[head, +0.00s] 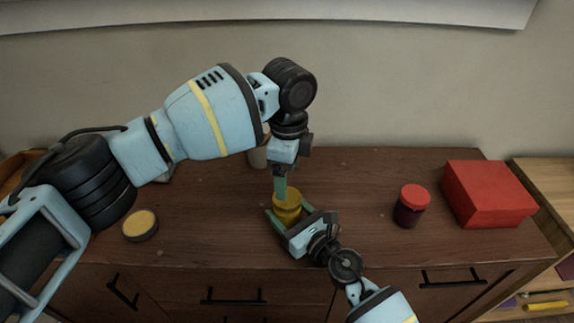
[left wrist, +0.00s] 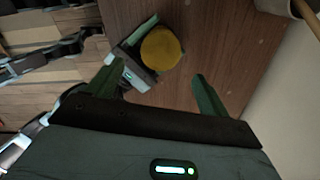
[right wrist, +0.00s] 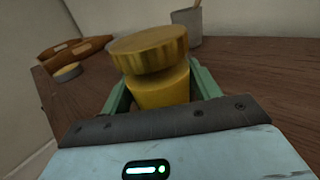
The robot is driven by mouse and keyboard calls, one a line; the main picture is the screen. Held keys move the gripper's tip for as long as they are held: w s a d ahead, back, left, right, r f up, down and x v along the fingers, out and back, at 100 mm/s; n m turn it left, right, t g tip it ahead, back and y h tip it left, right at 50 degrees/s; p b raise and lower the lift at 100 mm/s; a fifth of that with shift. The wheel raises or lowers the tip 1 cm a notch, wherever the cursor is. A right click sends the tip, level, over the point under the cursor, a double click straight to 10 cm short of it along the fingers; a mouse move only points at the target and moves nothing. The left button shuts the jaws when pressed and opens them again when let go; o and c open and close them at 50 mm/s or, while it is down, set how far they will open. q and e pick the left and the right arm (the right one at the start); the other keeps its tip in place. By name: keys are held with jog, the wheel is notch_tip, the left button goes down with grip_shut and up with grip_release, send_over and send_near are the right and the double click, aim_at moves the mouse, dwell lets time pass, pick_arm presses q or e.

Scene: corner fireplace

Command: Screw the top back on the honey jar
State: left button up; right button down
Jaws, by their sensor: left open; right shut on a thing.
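The honey jar (right wrist: 160,92) is amber yellow and stands upright on the dark wooden cabinet top. A ribbed yellow top (right wrist: 150,48) sits on its mouth; I cannot tell how tightly. It also shows in the head view (head: 288,197) and, from above, in the left wrist view (left wrist: 161,48). My right gripper (head: 287,212) is shut on the jar's body, a green finger on each side. My left gripper (head: 280,187) is open and empty, pointing down above the top. In the left wrist view, the top lies beyond and between its spread fingers (left wrist: 154,85).
A red-lidded dark jar (head: 411,205) and a red box (head: 488,194) stand to the right. A round tin with a yellow top (head: 140,225) lies at the left. A grey cup (right wrist: 187,27) stands at the back, partly behind my left arm in the head view.

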aim_at(287, 211)
pick_arm(q)
jog(key=n, duration=0.4)
jog(key=shift+r+n, duration=0.2)
jog(key=shift+n, duration=0.2)
jog(key=n, duration=0.3)
jog(key=shift+r, duration=0.1)
jog(key=n, duration=0.4)
jog(key=shift+r+n, duration=0.15)
jog(key=shift+n, duration=0.15)
jog(key=n, duration=0.4)
jog(key=shift+a+r, duration=0.1)
jog(key=shift+r, duration=0.05)
jog(key=shift+f, duration=4.05)
